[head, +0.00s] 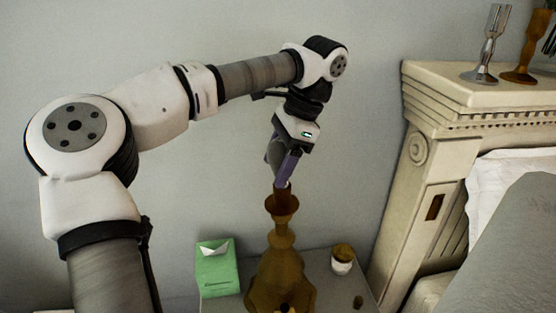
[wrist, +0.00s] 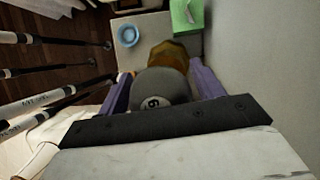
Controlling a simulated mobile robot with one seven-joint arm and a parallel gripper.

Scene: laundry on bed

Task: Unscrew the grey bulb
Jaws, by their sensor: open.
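In the head view my gripper (head: 283,178) points down over the top of a tall brown lamp base (head: 281,262), and part of the grey bulb (head: 274,150) shows beside a finger. The fingers are apart, one on each side of the bulb; whether they touch it is not clear. The lamp base (wrist: 168,55) shows beyond the bulb in the wrist view. The bulb's lower end is hidden.
A green box (head: 217,268) and a small white and brown cup (head: 343,259) stand by the lamp on the grey nightstand (head: 322,285). A blue bowl (wrist: 128,35) shows in the wrist view. The cream headboard (head: 418,170) rises at right; the wall is close behind.

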